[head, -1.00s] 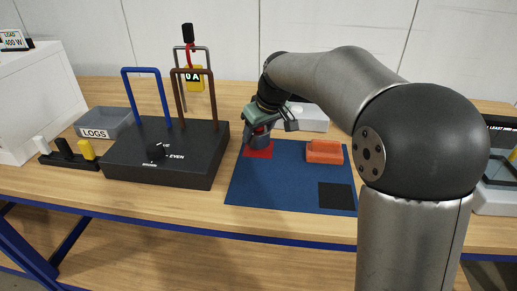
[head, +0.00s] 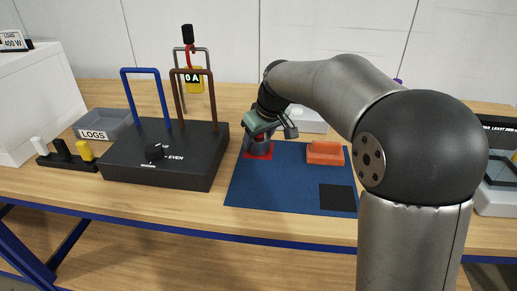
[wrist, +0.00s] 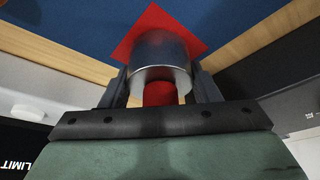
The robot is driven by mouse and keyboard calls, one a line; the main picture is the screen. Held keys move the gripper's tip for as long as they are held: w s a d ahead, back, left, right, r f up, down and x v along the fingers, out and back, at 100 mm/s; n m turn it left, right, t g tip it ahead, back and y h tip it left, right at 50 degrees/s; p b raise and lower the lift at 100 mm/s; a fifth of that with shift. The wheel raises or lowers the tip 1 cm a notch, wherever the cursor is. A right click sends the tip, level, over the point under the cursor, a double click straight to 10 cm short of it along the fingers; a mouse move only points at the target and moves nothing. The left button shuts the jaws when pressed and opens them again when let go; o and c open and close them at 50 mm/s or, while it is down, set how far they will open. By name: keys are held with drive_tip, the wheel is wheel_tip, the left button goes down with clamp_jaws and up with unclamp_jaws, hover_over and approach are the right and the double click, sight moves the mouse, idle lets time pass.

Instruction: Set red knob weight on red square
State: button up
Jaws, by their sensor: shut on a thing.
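The red knob weight is a grey metal cylinder (wrist: 160,55) with a red knob (wrist: 160,93), seen in the wrist view. My gripper (wrist: 162,88) is shut on its red knob, with a dark finger on either side. The red square (wrist: 150,22) lies behind the weight in the wrist view and shows around its far end. In the head view the weight (head: 260,146) is over the red square (head: 262,155) on the blue mat, under my gripper (head: 261,132). I cannot tell whether its base touches the square.
The blue mat (head: 285,190) also bears an orange block (head: 325,153) and a black square (head: 337,197). A black box (head: 130,165) with blue and brown hoops stands left of the mat. A grey LOGS bin (head: 103,124) is farther left. A white box (head: 308,119) stands behind the mat.

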drive_tip(key=o, duration=1.7)
drive_tip(key=shift+o, duration=0.2)
drive_tip(key=shift+f, duration=0.1)
drive_tip(key=p+v, duration=0.2)
drive_tip(key=v, duration=1.5)
drive_tip(key=shift+r, duration=0.25)
drive_tip(key=shift+s+d, duration=0.1)
drive_tip(key=shift+s, duration=0.1)
